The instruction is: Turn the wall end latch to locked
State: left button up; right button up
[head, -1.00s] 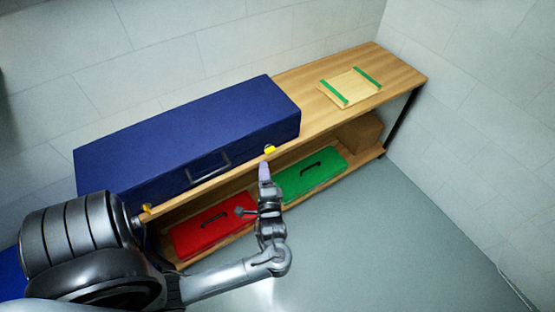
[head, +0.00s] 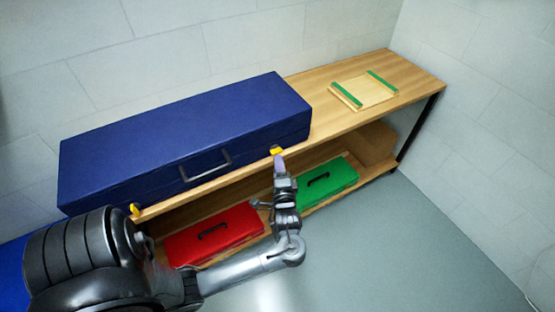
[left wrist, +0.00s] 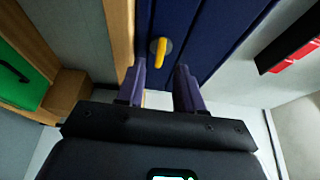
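A long dark blue case (head: 190,135) lies on the wooden bench, with a dark handle on its front. One yellow latch (head: 277,150) is at the right end of its front, nearer the right wall; another yellow latch (head: 135,209) is at the left end. My left gripper (head: 279,162) is just in front of the right-end latch. In the left wrist view, this latch (left wrist: 159,48) shows a round base and a lever pointing down in the picture. The open fingers (left wrist: 161,70) are on either side of the lever's line; contact cannot be told. My right gripper is not in view.
A red box (head: 213,234) and a green box (head: 328,185) lie on the lower shelf, with a brown block (head: 374,142) beside them. A wooden tray with green strips (head: 364,90) is on the bench top (head: 410,75) at right. Walls stand behind and at right.

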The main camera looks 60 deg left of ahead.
aim_at(276, 150)
pick_arm(q)
jog(key=shift+b+x, duration=0.55)
jog(key=shift+x, duration=1.6)
jog(key=shift+c, duration=0.4)
grip_shut()
